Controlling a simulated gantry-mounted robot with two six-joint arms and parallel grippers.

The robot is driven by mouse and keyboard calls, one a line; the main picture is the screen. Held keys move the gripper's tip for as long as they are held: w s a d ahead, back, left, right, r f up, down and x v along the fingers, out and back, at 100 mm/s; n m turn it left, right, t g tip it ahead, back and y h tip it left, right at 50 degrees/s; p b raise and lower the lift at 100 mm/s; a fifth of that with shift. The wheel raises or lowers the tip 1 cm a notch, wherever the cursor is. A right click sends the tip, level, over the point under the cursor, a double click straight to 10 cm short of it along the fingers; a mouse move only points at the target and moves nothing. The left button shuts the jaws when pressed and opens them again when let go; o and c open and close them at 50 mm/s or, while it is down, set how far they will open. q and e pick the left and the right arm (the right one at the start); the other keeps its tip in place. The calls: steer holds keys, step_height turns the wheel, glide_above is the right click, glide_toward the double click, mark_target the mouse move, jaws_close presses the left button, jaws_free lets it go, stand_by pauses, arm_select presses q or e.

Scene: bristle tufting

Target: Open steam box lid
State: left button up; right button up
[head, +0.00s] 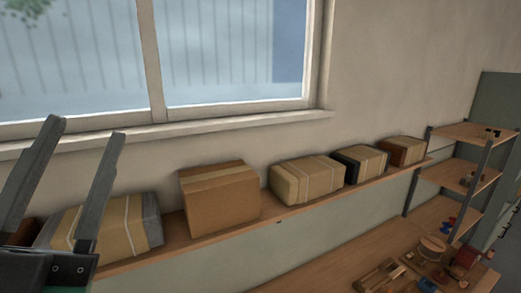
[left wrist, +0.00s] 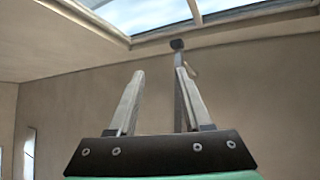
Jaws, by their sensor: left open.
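My left gripper (head: 86,128) stands at the left edge of the head view, fingers pointing up in front of the window and the left end of the shelf. Its two grey fingers are apart with nothing between them. In the left wrist view the gripper (left wrist: 160,74) also shows open and empty, pointing up toward the wall and window. I cannot make out a steam box or its lid for certain. Small wooden and red items (head: 435,247) sit on the workbench at the lower right, too small to tell apart. My right gripper is not in view.
A wall shelf (head: 186,246) under the window carries several cardboard and wrapped boxes (head: 219,194). A tiered rack (head: 470,133) stands at the right. The workbench (head: 330,270) is bare at its left part. A dark-capped post (left wrist: 177,45) shows behind the fingers.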

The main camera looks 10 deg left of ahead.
arm_select(q)
steer(key=d+n+h, duration=0.1)
steer(key=s+n+h, duration=0.1)
steer(key=n+h, duration=0.1)
steer(key=s+d+r+n+h, duration=0.1)
steer(key=h, duration=0.1)
steer(key=shift+s+d+n+t, duration=0.1)
steer(key=shift+d+n+t, duration=0.2)
steer(key=shift+t, duration=0.1)
jaws_close()
